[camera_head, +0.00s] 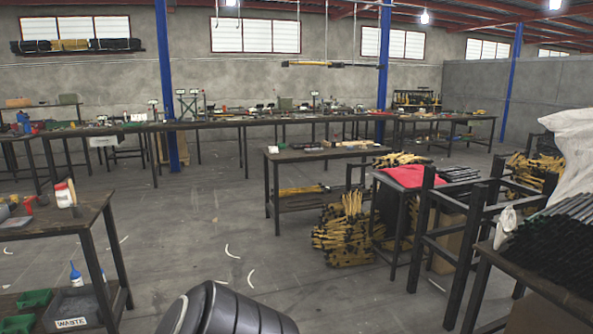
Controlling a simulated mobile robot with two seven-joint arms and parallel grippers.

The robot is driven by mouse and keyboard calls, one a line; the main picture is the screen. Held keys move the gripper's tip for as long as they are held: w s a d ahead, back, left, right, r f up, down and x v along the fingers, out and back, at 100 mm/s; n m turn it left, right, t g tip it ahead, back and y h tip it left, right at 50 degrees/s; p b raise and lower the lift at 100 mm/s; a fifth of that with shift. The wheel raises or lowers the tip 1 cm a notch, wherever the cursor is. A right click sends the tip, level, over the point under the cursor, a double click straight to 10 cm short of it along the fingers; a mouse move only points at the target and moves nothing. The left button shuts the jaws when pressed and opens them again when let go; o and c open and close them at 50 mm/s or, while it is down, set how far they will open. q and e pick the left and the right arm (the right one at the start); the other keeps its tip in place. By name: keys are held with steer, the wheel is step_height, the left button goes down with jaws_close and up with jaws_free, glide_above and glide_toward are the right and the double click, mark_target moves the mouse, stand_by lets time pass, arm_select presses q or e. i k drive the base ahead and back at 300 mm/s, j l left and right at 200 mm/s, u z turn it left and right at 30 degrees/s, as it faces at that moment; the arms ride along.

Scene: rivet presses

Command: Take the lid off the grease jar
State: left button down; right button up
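A small white and red container (64,193) stands on the dark workbench (92,207) at the left. It may be the grease jar, but it is too small to tell, and I cannot make out a separate lid on it. Neither of my grippers is in view.
A bin labelled waste (72,322), a blue bottle (76,274) and green trays (35,299) are on the left bench's lower shelf. Dark frames (478,240) and a table of dark rods (555,240) crowd the right. The central floor is mostly clear.

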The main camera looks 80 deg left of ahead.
mark_target(63, 196)
steer(key=i+u, duration=0.1)
steer(key=u, duration=3.9)
steer(key=i+l+z, duration=0.3)
steer(key=i, duration=0.2)
steer(key=i+z, duration=0.25)
steer(key=i, duration=0.25)
steer(key=i+z, duration=0.2)
steer(key=i, duration=0.95)
steer(key=i+u, duration=0.25)
steer(key=i, duration=0.25)
steer(key=i+l+u, duration=0.3)
steer(key=i, duration=0.15)
steer(key=j, duration=0.05)
